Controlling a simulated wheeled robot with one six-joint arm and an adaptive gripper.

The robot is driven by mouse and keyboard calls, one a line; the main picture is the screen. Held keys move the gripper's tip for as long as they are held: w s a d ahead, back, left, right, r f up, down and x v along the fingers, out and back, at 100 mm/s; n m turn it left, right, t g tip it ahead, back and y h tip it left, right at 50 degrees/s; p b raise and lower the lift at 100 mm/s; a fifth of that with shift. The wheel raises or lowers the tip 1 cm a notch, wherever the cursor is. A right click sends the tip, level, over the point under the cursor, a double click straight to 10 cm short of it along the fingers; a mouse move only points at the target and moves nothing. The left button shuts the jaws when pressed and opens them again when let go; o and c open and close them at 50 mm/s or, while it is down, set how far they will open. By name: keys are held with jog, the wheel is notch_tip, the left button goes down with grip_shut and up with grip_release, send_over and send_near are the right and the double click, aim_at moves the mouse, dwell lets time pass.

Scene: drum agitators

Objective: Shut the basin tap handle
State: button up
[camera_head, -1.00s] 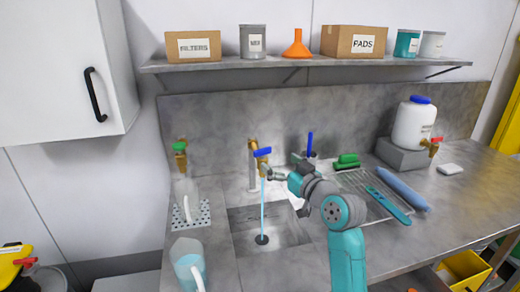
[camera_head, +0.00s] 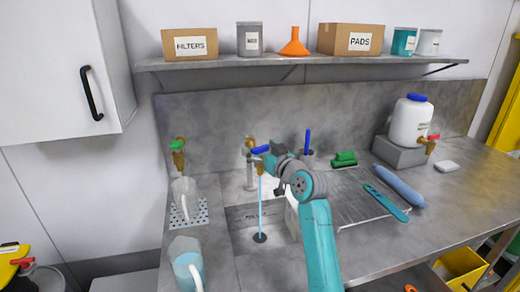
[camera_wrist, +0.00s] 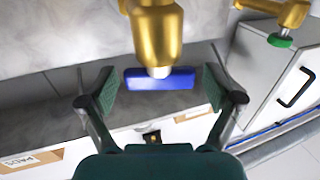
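The basin tap is brass on a pale post, with a blue handle (camera_head: 260,149) on top. A thin blue water stream (camera_head: 261,205) runs from it into the sunken basin (camera_head: 240,243). In the wrist view the blue handle (camera_wrist: 160,83) lies crosswise below the brass tap body (camera_wrist: 156,30). My gripper (camera_wrist: 159,90) is open, with one green pad on each side of the handle and a visible gap at both ends. In the head view my gripper (camera_head: 270,163) is close against the tap's right side, and my wrist partly hides it.
A green-handled tap (camera_head: 178,150) stands left, above a clear bottle (camera_head: 184,193). A jug (camera_head: 187,265) sits at the front left. A blue-handled upright item (camera_head: 308,145), green brush (camera_head: 344,159) and drying rack (camera_head: 350,205) are to the right. A shelf (camera_head: 300,62) runs above.

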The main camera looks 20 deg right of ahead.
jog(key=c, duration=1)
jog(key=shift+h, duration=0.3)
jog(key=shift+m+t+h, duration=0.4)
jog(key=shift+m+h, duration=1.3)
jog(key=shift+h, duration=0.6)
jog(key=o, duration=1.2)
